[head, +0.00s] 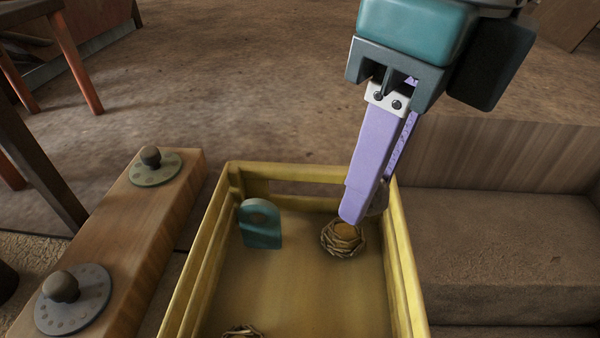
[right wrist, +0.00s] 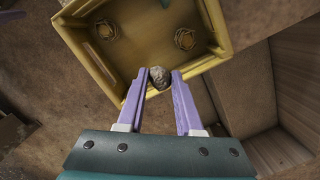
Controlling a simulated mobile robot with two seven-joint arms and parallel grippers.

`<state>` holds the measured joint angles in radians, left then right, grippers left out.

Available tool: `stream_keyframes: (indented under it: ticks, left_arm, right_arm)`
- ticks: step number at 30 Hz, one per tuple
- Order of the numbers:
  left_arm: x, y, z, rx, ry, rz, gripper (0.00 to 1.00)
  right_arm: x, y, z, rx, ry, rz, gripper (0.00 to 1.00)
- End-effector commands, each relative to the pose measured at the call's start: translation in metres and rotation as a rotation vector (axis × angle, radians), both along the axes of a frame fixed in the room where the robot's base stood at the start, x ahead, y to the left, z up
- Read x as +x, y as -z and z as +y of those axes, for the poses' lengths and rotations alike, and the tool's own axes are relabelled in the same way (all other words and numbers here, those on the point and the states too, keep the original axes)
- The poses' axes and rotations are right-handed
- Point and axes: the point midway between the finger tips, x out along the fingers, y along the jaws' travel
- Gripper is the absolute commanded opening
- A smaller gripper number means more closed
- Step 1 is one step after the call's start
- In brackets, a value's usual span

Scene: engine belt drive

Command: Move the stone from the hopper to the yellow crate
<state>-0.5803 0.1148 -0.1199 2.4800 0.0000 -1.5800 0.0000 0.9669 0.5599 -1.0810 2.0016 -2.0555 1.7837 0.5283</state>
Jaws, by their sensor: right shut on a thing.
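The yellow crate (head: 405,268) stands open at the lower middle of the head view, and its rim also shows in the right wrist view (right wrist: 88,62). My right gripper (head: 362,208) points down over the crate's far right corner. In the right wrist view its lilac fingers (right wrist: 160,78) are shut on the rough grey-brown stone (right wrist: 159,75). In the head view the stone is mostly hidden behind the fingers, with a dark bit showing at their right. I cannot make out the hopper. My left gripper is not in view.
Inside the crate are a teal bracket-like piece (head: 262,226) and two woven nest-like rings, one near the gripper (head: 343,240), one at the front (head: 243,331). A wooden beam with two knobs (head: 150,220) lies left. Brown steps (head: 490,250) stand right. The crate's middle floor is clear.

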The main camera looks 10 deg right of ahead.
Motion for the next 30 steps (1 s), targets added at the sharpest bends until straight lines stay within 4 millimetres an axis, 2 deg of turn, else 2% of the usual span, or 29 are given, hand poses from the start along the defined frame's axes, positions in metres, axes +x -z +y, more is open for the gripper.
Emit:
stream_keyframes:
  ticks: [1, 3, 9, 12, 19, 24, 30]
  left_arm:
    - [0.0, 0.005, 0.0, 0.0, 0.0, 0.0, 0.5]
    - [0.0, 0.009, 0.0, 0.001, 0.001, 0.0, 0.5]
    - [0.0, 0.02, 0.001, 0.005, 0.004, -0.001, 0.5]
    - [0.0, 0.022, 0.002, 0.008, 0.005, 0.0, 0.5]
    - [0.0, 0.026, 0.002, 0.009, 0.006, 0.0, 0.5]
    - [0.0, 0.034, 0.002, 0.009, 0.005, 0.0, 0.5]
    - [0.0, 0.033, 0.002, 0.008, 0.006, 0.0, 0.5]
  right_arm:
    - [-0.002, 0.02, -0.001, -0.004, 0.0, 0.007, 0.0]
    - [-0.002, 0.041, -0.001, -0.002, 0.001, 0.007, 0.0]
    - [-0.001, 0.093, 0.0, -0.002, 0.0, 0.004, 0.0]
    - [-0.001, 0.107, 0.0, -0.001, -0.003, 0.002, 0.0]
    - [-0.001, 0.125, 0.0, -0.001, -0.002, 0.002, 0.0]
    - [-0.001, 0.153, 0.0, -0.001, -0.002, 0.003, 0.0]
    - [0.0, 0.156, 0.0, 0.0, -0.004, 0.0, 0.0]
